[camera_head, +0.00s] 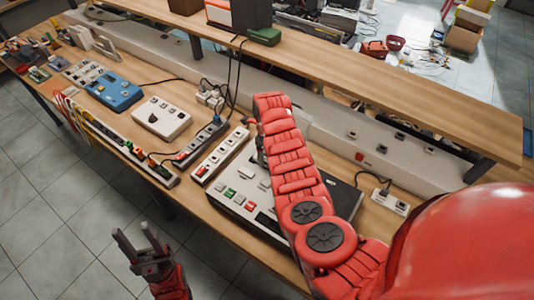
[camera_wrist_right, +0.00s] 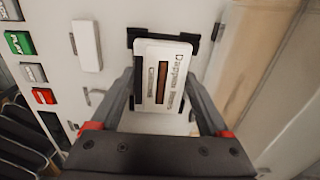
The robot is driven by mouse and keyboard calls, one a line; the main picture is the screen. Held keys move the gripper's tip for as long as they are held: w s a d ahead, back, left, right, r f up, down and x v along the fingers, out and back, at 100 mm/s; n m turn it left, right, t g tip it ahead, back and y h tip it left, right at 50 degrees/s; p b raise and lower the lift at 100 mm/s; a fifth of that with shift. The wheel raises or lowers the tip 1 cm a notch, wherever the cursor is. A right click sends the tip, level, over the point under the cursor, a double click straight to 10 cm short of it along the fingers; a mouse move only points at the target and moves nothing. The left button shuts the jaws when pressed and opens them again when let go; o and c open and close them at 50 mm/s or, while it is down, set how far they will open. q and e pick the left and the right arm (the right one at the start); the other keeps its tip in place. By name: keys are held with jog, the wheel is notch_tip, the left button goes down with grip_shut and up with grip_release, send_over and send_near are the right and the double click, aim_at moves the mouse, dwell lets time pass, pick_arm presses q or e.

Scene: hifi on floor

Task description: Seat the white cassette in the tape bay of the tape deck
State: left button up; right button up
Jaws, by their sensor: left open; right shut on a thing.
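The tape deck (camera_head: 240,212) is a pale, flat unit with green, white and red keys on the bench, partly hidden by my right arm. My right gripper (camera_wrist_right: 162,88) reaches over it and is shut on the white cassette (camera_wrist_right: 165,62). In the right wrist view, the cassette has a brown window and printed label, with black bracket-like edges of the tape bay (camera_wrist_right: 143,35) at its far end. I cannot tell whether it is fully down. The head view hides the cassette. My left gripper (camera_head: 143,252) is open and empty, in front of the bench edge.
A power strip (camera_head: 222,154) lies close to the deck's left side. A white box (camera_head: 160,119) and a blue device (camera_head: 115,91) stand further left. A raised shelf (camera_head: 370,68) runs behind. A small socket block (camera_head: 390,201) with a cable sits right of the deck.

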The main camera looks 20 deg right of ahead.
dwell(0.3)
jog(key=o, duration=1.2)
jog(key=shift+w+r+b, duration=0.15)
jog(key=shift+r+b, duration=0.15)
jog(key=shift+r, duration=0.2)
notch_tip(320, 180, up, 7)
jog(key=shift+r+b, duration=0.1)
jog(key=shift+b, duration=1)
notch_tip(320, 180, up, 15)
jog(key=p, duration=0.3)
